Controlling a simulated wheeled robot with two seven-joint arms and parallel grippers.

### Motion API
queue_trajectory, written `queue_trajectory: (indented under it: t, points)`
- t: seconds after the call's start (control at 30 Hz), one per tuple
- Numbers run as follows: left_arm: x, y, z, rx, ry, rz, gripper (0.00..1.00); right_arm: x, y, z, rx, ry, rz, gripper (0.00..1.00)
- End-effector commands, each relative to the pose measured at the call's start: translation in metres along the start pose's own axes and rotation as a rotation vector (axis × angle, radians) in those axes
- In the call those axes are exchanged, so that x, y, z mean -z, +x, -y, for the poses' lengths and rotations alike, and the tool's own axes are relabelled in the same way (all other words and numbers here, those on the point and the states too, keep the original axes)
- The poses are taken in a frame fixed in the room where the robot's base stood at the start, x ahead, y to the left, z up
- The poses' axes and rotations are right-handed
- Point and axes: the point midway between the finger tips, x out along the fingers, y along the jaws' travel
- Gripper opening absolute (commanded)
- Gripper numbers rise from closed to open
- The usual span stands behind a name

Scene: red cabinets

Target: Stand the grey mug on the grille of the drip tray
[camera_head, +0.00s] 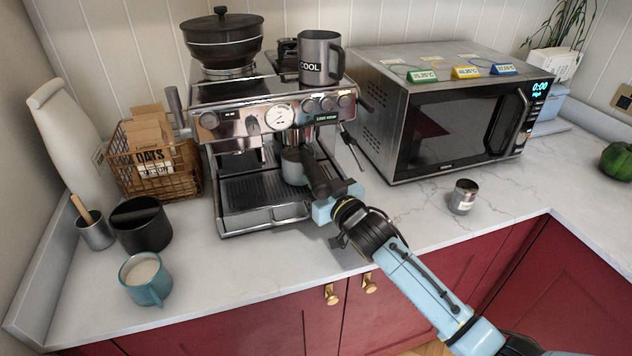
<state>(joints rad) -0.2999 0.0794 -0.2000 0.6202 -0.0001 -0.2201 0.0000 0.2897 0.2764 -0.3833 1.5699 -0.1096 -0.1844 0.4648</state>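A grey mug (314,62) marked "COOL", with a dark handle, stands upright on top of the espresso machine (205,134). A smaller grey cup-like vessel (292,168) shows below the brew head, partly hidden by a black handle (316,176); I cannot tell if it touches the grille. The drip tray's dark grille (250,192) is bare on its left and middle. My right gripper (326,192) is at the tray's front right, close to the black handle. Its fingers are mostly hidden, so its grip is unclear. My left gripper is out of view.
A black pan (222,42) sits on the machine's top left. A microwave (455,115) stands to the right, with a small metal tin (463,197) before it. A teal mug (146,280), black bin (141,226) and wicker basket (150,177) are at left.

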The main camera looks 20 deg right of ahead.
Motion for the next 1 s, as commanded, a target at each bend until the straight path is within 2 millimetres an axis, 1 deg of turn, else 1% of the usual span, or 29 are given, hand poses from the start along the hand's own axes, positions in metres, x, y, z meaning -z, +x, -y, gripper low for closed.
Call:
queue_trajectory:
  t: [0.47,0.5,0.67,0.7,1.0]
  points:
    - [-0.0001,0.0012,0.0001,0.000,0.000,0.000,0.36,-0.0026,0.0000,0.0003,0.000,0.000,-0.003,0.00]
    - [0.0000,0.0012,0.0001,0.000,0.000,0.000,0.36,-0.0025,0.0000,0.0002,0.000,0.000,-0.003,0.10]
    - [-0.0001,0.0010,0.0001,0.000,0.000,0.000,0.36,-0.0026,-0.0001,0.0001,0.000,0.000,-0.002,0.31]
    - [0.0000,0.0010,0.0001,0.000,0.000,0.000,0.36,-0.0028,-0.0001,0.0001,0.000,0.000,-0.002,0.33]
    - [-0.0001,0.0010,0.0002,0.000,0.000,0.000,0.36,-0.0042,-0.0004,0.0000,0.000,0.000,0.002,0.33]
